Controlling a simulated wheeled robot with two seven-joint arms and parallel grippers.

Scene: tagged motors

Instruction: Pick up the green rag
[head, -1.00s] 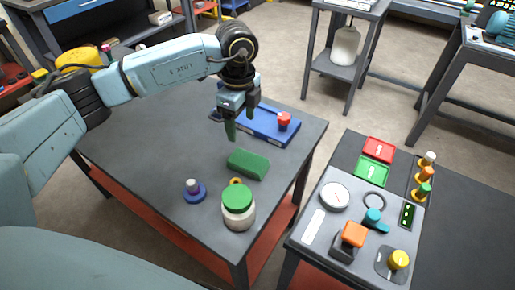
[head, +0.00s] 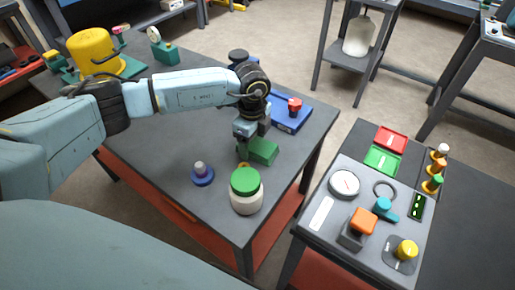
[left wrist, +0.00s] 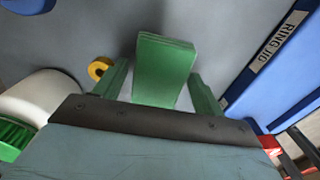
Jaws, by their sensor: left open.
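The green rag (head: 262,151) is a folded, block-like green piece lying on the dark table. In the left wrist view the rag (left wrist: 163,65) stands out between the two green fingers. My left gripper (head: 250,149) is at the rag's left end in the head view, with its fingers pointing down. In the left wrist view my left gripper (left wrist: 158,85) is open, with one finger on each side of the rag and visible gaps. Whether the fingertips touch the table cannot be told. My right gripper is not in view.
A white jar with a green lid (head: 246,190) and a blue peg base (head: 203,174) stand near the rag. A small yellow ring (left wrist: 99,68) lies close to one finger. A blue tray (head: 290,121) lies behind. A control panel table (head: 322,213) stands right.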

